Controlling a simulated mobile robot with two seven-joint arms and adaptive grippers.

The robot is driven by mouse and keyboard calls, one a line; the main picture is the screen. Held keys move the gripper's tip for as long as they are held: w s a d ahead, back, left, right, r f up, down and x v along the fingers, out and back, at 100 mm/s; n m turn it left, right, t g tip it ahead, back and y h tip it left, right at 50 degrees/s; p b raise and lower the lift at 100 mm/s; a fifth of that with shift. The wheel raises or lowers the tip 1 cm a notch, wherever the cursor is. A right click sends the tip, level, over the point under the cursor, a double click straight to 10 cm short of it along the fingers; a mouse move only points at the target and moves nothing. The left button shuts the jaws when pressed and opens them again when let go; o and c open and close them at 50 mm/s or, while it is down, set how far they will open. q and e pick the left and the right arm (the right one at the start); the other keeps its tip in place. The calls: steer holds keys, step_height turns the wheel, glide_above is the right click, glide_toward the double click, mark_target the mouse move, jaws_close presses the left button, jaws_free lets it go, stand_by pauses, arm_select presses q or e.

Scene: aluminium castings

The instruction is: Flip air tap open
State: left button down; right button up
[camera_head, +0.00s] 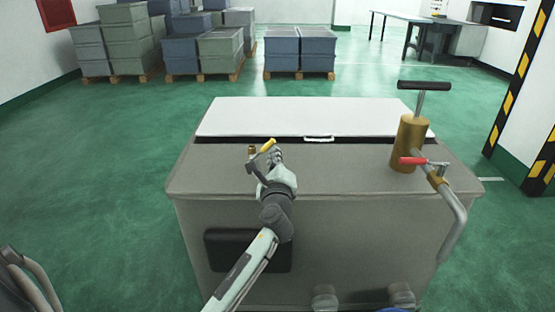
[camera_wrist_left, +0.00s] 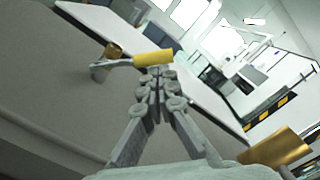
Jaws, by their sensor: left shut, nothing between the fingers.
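The air tap's yellow lever handle (camera_head: 268,145) stands at the left part of the grey cabinet top, beside its small brass fitting (camera_head: 252,149). In the left wrist view the yellow handle (camera_wrist_left: 153,58) lies crosswise just beyond my fingertips, with the brass fitting (camera_wrist_left: 113,50) to its left. My left gripper (camera_head: 273,157) is shut and empty, close to the handle; I cannot tell if it touches it. The fingertips also show together in the left wrist view (camera_wrist_left: 156,80). My right gripper is not in view.
A brass cylinder (camera_head: 407,145) with a black T-handle (camera_head: 424,86), a red lever (camera_head: 413,161) and a bent grey pipe (camera_head: 454,222) stands on the right of the cabinet (camera_head: 340,185). A white lid (camera_head: 310,117) lies behind. Stacked crates (camera_head: 205,50) stand far back.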

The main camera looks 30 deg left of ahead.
mark_target(264, 146)
arm_select(q)
steer(key=r+n, duration=0.1)
steer(key=a+n, duration=0.1)
steer(key=n, duration=0.1)
steer(key=shift+s+a+r+p, duration=0.1)
steer(key=shift+s+r+p, duration=0.2)
steer(key=shift+s+r, duration=0.05)
steer(key=n, duration=0.1)
steer(key=a+r+n, duration=0.1)
steer(key=shift+s+n, duration=0.3)
steer(key=shift+s, duration=0.05)
steer(key=a+n, duration=0.1)
steer(key=s+n+p, duration=0.1)
steer(key=n, duration=0.1)
steer(key=shift+a+r, duration=0.35)
steer(key=shift+a, duration=0.05)
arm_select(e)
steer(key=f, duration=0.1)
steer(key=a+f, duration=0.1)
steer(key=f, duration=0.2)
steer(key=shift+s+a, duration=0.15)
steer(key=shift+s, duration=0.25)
arm_select(q)
steer(key=shift+s, duration=0.1)
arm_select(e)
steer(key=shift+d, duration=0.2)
